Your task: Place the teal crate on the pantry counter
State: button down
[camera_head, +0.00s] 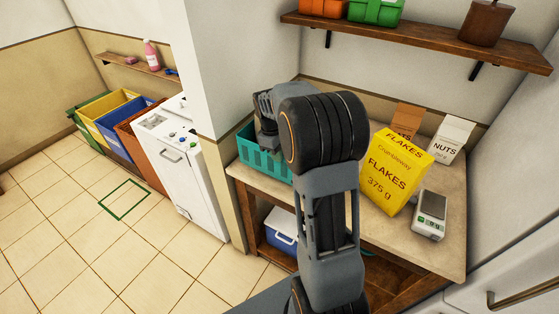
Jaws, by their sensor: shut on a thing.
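The teal crate (258,162) is at the left end of the pantry counter (385,232), partly hidden behind my arm. Its slotted front wall shows, and it looks upright. Its base appears at the counter top, but I cannot tell whether it rests on it or hangs just above. My gripper (268,135) is over the crate, pointing down, and is shut on it. The fingertips and the crate's far right side are hidden by my arm.
A yellow flakes box (394,170), a kitchen scale (430,214), a nuts carton (450,138) and a brown carton (406,118) stand on the counter's right half. A wall shelf (420,38) hangs above. A wall corner (215,100) is close left. A blue-and-white cooler (281,230) sits below.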

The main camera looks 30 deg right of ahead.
jog(key=shift+w+d+f, duration=0.1)
jog(key=shift+d+f, duration=0.1)
jog(key=shift+f, duration=0.5)
jog(key=shift+w+d+f, duration=0.1)
jog(key=shift+d+f, duration=0.05)
jog(key=shift+f, duration=0.6)
jog(key=shift+w+d+f, duration=0.1)
jog(key=shift+d+f, duration=0.1)
jog(key=shift+f, duration=0.65)
jog(key=c, duration=1.3)
grip_release()
jog(key=shift+s, duration=0.1)
notch_tip(320, 180, up, 11)
jog(key=w+a, duration=0.1)
jog(key=w, duration=0.1)
jog(key=s+a+m+t, duration=0.3)
jog(key=s+a, duration=0.3)
jog(key=s, duration=0.3)
jog(key=s+a+m+t+y, duration=0.1)
jog(key=s+a+m+t, duration=0.1)
jog(key=s+a, duration=0.4)
jog(key=s+r+m, duration=0.1)
jog(key=s, duration=0.3)
jog(key=shift+s+a+t, duration=0.15)
jog(key=shift+a+t, duration=0.05)
jog(key=shift+t, duration=0.2)
